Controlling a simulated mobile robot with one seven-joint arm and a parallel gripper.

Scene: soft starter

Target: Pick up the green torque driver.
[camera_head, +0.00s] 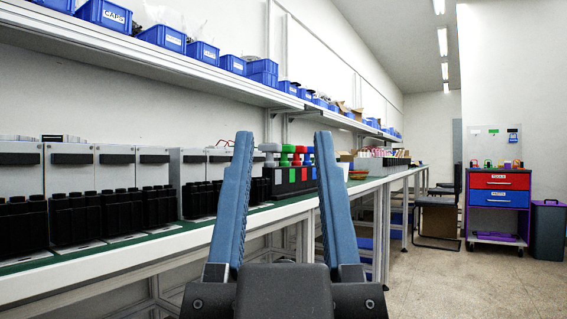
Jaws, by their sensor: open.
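The green torque driver (287,150) stands upright in a black holder (282,188) on the workbench, in a row with a grey, a red and a blue-topped driver. Only its green upper part shows clearly; its lower part is hidden in or behind the holder. My gripper (282,140) is open and empty in the foreground, with its two blue fingers pointing up. The driver shows between the fingers, farther away than they are. The right finger covers part of the holder's right side. No contact is visible.
The workbench (130,250) runs along the left wall, with grey units and black blocks (88,216) left of the holder. A shelf (150,68) with blue bins hangs above. A red and blue drawer cart (497,190) stands far right.

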